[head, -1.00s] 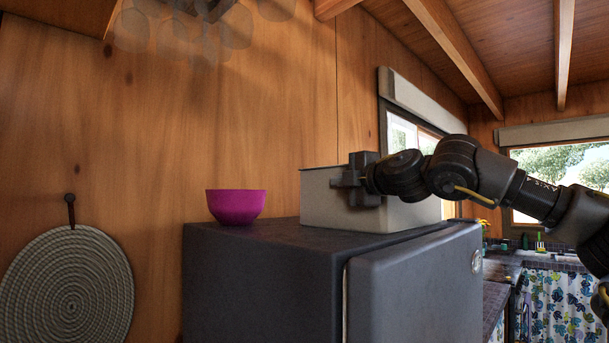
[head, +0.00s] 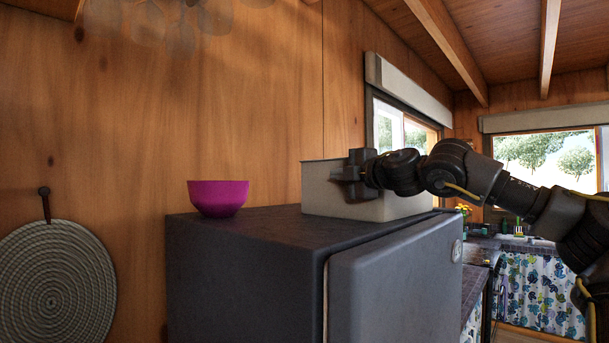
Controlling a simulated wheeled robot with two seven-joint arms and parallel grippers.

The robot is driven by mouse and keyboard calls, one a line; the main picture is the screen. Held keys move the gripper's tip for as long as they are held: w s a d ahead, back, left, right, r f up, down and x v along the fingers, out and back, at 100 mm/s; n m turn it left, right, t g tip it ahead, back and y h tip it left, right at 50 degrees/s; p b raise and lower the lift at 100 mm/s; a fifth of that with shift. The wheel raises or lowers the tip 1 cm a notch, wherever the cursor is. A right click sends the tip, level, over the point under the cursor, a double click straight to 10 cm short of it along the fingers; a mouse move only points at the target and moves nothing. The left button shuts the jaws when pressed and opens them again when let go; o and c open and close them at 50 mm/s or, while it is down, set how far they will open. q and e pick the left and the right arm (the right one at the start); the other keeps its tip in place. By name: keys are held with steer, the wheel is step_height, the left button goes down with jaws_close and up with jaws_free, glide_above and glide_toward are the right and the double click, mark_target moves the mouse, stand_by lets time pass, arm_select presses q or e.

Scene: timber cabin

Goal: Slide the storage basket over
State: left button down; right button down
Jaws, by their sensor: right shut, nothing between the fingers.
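The storage basket (head: 325,193) is a pale grey, box-like container on top of the dark fridge (head: 250,230), toward its back right. My right gripper (head: 345,178) is shut and empty. It lies across the basket's near side, and appears to touch it; the exact contact is hard to tell. The gripper and wrist hide part of the basket's front face. My left gripper is not in view.
A magenta bowl (head: 218,198) stands on the fridge top left of the basket, with a clear gap between them. The wooden wall (head: 230,100) rises behind. A woven round mat (head: 55,285) hangs at left.

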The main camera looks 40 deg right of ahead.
steer(key=s+a+b, duration=0.5)
steer(key=s, duration=0.5)
steer(key=shift+a, duration=0.15)
